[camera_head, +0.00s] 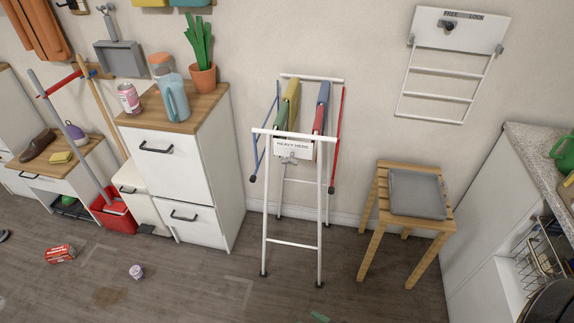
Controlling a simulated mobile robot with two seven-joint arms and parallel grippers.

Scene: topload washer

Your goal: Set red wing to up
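A white folding drying rack (292,244) stands on the floor against the back wall. Its red wing (338,138) hangs down along the rack's right side, with a dark knob at its lower end. Its blue wing (265,135) hangs down on the left side in a similar way. A sign reading "HEAVY HERE" (292,146) is at the front of the rack's top, with a small grey latch-like part (289,159) below it. Coloured cloths (291,100) hang over the top bars. Neither of my grippers is in view.
A white cabinet (195,187) stands left. A counter (545,160) lines the right side. A red box (60,253) and small jar (136,272) lie on the floor.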

